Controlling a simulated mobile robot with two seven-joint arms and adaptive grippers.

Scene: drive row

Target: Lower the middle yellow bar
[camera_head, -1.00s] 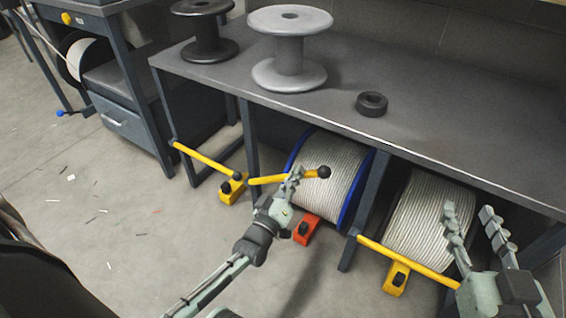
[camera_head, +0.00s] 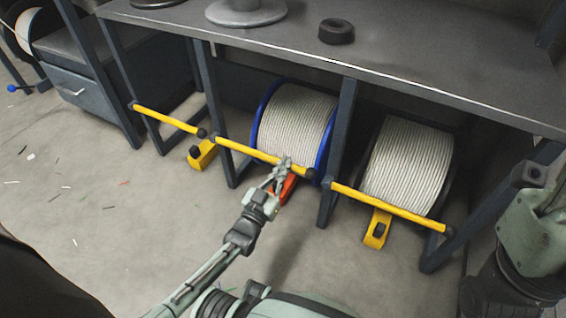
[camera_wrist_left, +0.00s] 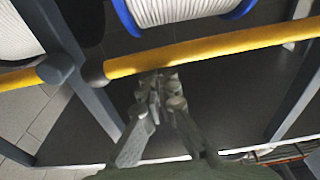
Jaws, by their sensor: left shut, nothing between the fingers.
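The middle yellow bar (camera_head: 250,152) runs across the front of the blue-rimmed cable reel (camera_head: 293,120), sloping like the bars on either side. Its black knob (camera_head: 309,173) is close to the post on its right. My left gripper (camera_head: 279,166) is shut and empty, its fingertips overlapping the bar near the knob end. In the left wrist view the bar (camera_wrist_left: 220,45) crosses just beyond the shut fingers (camera_wrist_left: 160,82); whether they touch it I cannot tell. My right arm shows at the right edge, but I cannot make out its fingers.
Another yellow bar (camera_head: 165,119) is at left and one (camera_head: 390,208) at right, before another reel (camera_head: 408,167). Floor blocks are yellow (camera_head: 203,154), red-orange (camera_head: 285,189) and yellow (camera_head: 376,229). The bench top (camera_head: 400,70) overhangs; dark posts (camera_head: 338,150) divide the bays.

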